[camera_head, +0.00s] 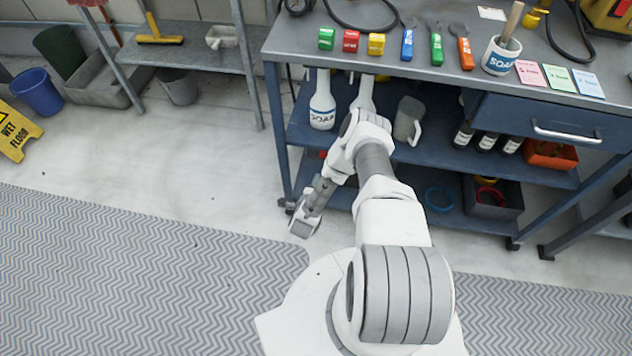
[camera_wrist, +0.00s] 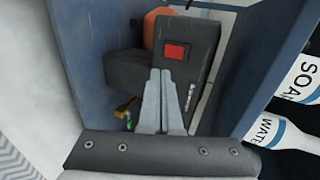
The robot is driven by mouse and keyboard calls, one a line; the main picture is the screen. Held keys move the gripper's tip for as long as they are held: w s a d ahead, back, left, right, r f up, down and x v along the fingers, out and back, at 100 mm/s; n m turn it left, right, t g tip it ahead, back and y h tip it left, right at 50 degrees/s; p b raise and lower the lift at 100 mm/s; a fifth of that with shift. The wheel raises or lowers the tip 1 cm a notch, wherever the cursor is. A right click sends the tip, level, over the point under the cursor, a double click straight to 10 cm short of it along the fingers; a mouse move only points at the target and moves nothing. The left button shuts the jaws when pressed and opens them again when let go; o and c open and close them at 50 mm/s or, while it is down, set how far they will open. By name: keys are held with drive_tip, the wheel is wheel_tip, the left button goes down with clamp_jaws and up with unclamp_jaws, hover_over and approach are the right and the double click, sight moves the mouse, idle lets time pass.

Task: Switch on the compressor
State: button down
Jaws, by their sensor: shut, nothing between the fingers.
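In the wrist view, a dark grey box (camera_wrist: 125,72), seemingly the compressor, carries a square red switch (camera_wrist: 174,51) on its black face. A rounded orange part (camera_wrist: 162,32) shows behind it. My gripper (camera_wrist: 163,74) is shut and empty, its two fingers together. The fingertips show just below the red switch in the picture; whether they touch the box I cannot tell. In the head view my arm reaches down beside the left end of the workbench; the fingers and compressor cannot be made out there.
Blue panels (camera_wrist: 82,50) flank the box in the wrist view. A soap bottle (camera_wrist: 300,78) and a water bottle (camera_wrist: 275,131) lie to the right. The blue workbench (camera_head: 460,85) holds tools on top. Open floor (camera_head: 150,160) lies left of it, with a yellow wet-floor sign (camera_head: 15,132).

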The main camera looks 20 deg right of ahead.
sight(323, 154)
drive_tip(key=r+b+x, duration=0.1)
drive_tip(key=b+x, duration=0.3)
drive_tip(key=x, duration=0.6)
drive_tip(key=shift+w+d, duration=0.25)
drive_tip(key=shift+w, duration=0.05)
